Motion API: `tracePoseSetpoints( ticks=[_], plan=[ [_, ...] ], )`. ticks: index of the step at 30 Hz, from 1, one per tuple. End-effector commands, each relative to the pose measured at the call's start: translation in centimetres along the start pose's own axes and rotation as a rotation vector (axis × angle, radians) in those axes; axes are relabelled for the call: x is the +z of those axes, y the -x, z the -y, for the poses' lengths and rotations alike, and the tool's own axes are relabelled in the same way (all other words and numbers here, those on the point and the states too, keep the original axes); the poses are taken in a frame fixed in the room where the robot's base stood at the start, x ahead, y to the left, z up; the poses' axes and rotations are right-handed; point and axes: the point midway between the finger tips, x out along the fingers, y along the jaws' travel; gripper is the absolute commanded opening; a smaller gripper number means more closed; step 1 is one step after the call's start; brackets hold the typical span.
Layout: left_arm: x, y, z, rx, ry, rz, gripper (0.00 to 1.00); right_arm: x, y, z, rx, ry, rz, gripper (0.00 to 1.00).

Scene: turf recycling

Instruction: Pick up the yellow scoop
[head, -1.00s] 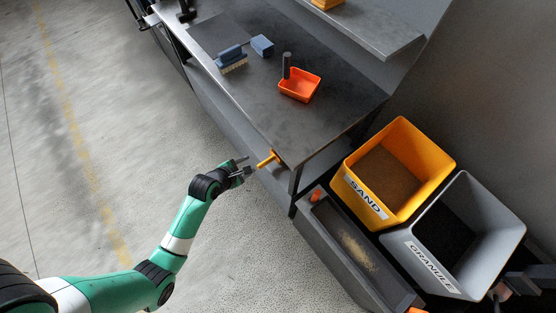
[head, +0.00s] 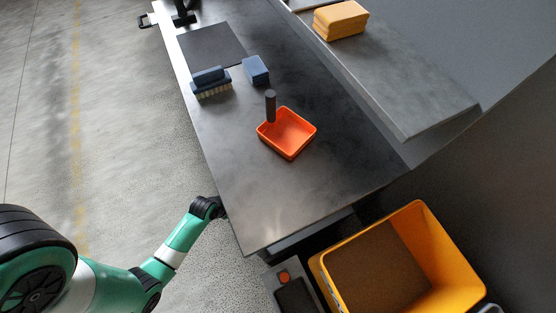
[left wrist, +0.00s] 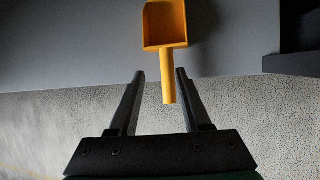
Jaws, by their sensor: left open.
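The yellow scoop (left wrist: 165,22) shows at the top of the left wrist view, its handle (left wrist: 168,85) pointing down toward my left gripper (left wrist: 160,74). The jaws are open, and the end of the handle appears between the two fingers, nearer the right one. I see no contact, and I cannot tell the exact depth. In the head view my left arm reaches the near left edge of the workbench, where the bench hides the gripper and the scoop. My right gripper is not in view.
The workbench (head: 250,205) carries an orange tray-like scoop (head: 290,138) with a dark upright handle, a blue brush (head: 210,80) and a blue block (head: 256,70). Yellow blocks (head: 341,20) lie on the raised shelf (head: 400,85). A yellow bin (head: 450,255) stands below right.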

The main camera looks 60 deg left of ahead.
Motion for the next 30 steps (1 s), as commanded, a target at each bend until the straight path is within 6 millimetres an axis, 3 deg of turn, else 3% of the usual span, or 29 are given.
tracePoseSetpoints(
  ticks=[5,15,23,30],
  plan=[
    [-0.2,-0.2,0.1,-0.002,0.000,-0.003,0.48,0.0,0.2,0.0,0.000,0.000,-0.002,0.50],
    [-0.3,-6.1,0.2,-0.002,-0.001,-0.001,0.48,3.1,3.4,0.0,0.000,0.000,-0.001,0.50],
    [-0.1,-6.8,0.2,-0.001,-0.001,-0.001,0.48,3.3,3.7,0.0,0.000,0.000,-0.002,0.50],
    [-0.4,-10.8,0.6,-0.001,-0.002,-0.001,0.48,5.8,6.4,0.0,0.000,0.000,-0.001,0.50]
  ],
)
